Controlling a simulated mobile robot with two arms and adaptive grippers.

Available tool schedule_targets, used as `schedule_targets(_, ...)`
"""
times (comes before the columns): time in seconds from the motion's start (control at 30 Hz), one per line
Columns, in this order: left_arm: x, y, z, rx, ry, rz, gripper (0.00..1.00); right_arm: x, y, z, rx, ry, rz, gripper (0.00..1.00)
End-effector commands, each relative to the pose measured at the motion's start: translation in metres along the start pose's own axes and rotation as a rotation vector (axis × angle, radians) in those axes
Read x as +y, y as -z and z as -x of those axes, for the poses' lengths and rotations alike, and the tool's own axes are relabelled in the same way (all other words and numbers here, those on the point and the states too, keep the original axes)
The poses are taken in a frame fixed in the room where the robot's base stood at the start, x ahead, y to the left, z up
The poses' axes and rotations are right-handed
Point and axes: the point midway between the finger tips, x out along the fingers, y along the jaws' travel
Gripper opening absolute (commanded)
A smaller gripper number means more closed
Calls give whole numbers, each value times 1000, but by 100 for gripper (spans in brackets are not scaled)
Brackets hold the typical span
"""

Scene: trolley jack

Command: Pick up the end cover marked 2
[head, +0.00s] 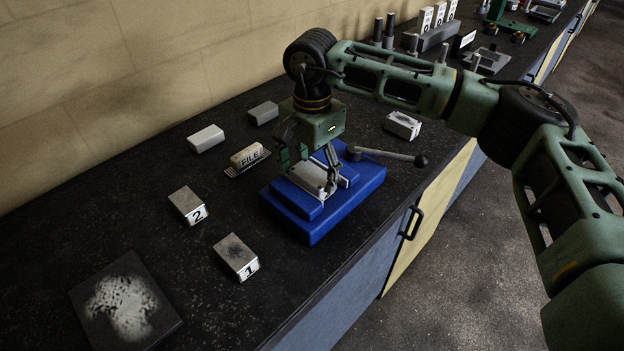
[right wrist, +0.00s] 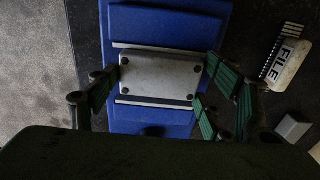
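The end cover marked 2 (head: 186,201) is a small grey block on the dark bench, left of the blue vise, with a white label on its front. The cover marked 1 (head: 236,254) lies nearer the front, to its right. My right gripper (head: 310,178) is over the vise, well right of cover 2, pointing down. In the right wrist view its fingers (right wrist: 162,78) are spread on both sides of a grey plate (right wrist: 160,74) with dark corner holes, lying between the vise jaws. Contact with the plate is unclear. My left gripper is out of view.
The blue vise (head: 300,228) has a handle (head: 392,157) sticking out right. A file block (head: 248,155), also in the wrist view (right wrist: 288,64), and pale blocks (head: 206,138) lie behind. A dark worn plate (head: 125,303) is front left. Bench around cover 2 is clear.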

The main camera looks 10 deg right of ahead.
Motion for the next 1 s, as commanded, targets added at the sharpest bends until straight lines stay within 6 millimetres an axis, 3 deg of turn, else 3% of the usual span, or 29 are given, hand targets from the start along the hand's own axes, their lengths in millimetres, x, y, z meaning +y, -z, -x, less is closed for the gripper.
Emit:
schedule_targets(0.5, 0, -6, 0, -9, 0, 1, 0, 0, 0, 1, 0, 1, 0, 24)
schedule_targets(0.83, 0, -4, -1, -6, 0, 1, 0, -1, 0, 4, 1, 4, 0, 23)
schedule_targets(1.0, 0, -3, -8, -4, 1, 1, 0, -2, 0, 16, 1, 6, 0, 23)
